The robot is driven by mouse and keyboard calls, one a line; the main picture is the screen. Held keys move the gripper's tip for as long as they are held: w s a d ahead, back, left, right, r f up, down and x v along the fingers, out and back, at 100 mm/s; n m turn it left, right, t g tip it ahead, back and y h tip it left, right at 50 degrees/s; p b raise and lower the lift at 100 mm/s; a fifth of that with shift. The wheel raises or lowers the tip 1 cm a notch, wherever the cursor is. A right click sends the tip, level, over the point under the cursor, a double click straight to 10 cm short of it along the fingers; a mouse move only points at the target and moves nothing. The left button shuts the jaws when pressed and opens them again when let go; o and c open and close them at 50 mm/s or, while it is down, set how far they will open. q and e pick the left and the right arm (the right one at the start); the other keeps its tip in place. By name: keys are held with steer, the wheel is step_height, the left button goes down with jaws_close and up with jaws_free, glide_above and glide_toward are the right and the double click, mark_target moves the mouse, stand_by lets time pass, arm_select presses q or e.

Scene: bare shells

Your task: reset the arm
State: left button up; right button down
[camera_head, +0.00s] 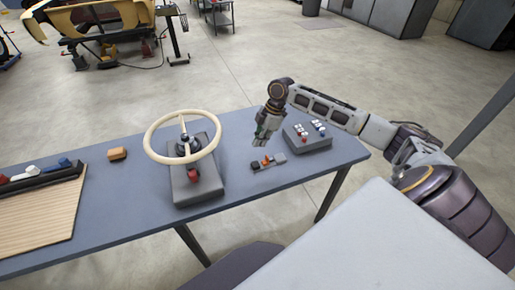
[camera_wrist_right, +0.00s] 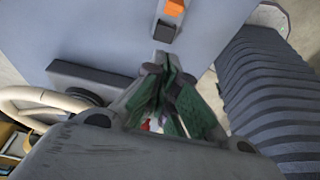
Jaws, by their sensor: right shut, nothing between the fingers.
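My right arm reaches in from the right in the head view. My right gripper (camera_head: 261,139) hangs pointing down above the blue-grey table (camera_head: 232,139), between the steering wheel and the button box. In the right wrist view the green-padded fingers (camera_wrist_right: 165,105) are together, with nothing between them. Below the gripper lies a small grey block with an orange switch (camera_head: 267,161); the orange part also shows at the top of the wrist view (camera_wrist_right: 175,8). My left gripper is not in view.
A cream steering wheel (camera_head: 216,144) on a grey base (camera_head: 197,187) stands left of the gripper. A grey box with red, white and blue buttons (camera_head: 307,138) is close on the right. An orange block (camera_head: 117,153) and a wooden board (camera_head: 40,218) are farther left.

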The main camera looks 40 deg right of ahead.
steer(key=shift+d+r, duration=0.15)
steer(key=shift+r, duration=0.3)
steer(key=shift+s+f, duration=0.1)
